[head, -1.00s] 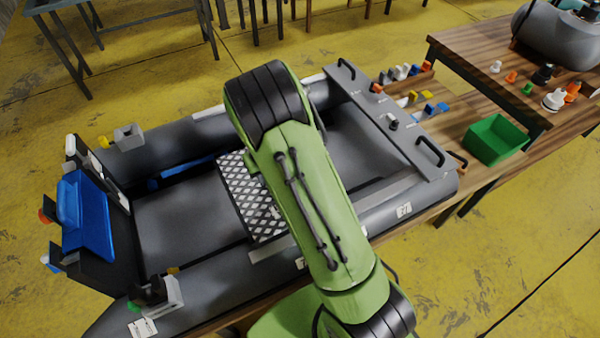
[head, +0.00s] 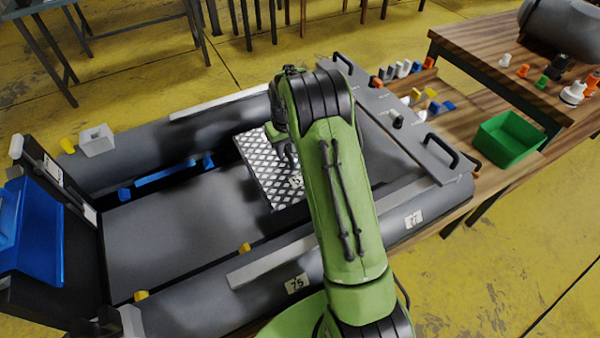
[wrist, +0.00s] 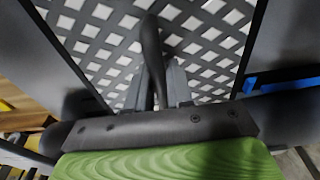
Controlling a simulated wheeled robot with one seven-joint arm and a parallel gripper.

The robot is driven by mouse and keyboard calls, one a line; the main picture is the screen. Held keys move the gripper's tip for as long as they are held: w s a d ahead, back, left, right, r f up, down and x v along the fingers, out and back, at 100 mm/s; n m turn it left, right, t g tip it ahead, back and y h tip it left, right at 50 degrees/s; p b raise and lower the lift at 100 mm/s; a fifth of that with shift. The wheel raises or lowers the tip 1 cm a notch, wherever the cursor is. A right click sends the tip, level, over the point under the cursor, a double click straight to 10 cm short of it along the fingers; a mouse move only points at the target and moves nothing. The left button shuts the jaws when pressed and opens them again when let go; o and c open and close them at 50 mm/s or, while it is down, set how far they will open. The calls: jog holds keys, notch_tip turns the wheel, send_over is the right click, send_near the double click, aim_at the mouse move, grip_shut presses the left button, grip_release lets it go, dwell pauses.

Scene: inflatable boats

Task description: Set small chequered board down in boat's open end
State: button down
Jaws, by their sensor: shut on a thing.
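The small chequered board (head: 255,160), a dark plate with white diamonds, is over the grey boat's (head: 215,310) inside, near mid-length. My arm covers its right part in the head view. In the wrist view the board (wrist: 95,35) fills the area beyond the fingers. My gripper (wrist: 160,85) is shut on a dark upright handle on the board. In the head view my gripper is mostly behind my arm. I cannot tell whether the board touches the boat floor. The right end of the boat has a grey panel (head: 385,120) across it; the left end has a dark upright board.
A blue case (head: 30,235) is at the boat's left end. A blue bar (head: 165,175) lies along the far inner side. A green bin (head: 508,140) and several coloured knobs stand on the wooden table at right. Bare boat floor (head: 170,240) lies left of the board.

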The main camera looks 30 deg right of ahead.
notch_tip(320, 180, down, 10)
jog(key=b, duration=0.3)
jog(key=shift+s+a+r, duration=0.15)
jog(key=shift+r, duration=0.15)
jog(key=c, duration=1.4)
grip_release()
jog(key=shift+s, duration=0.1)
jog(key=shift+c, duration=0.2)
jog(key=o, duration=0.4)
jog(key=shift+o, duration=0.2)
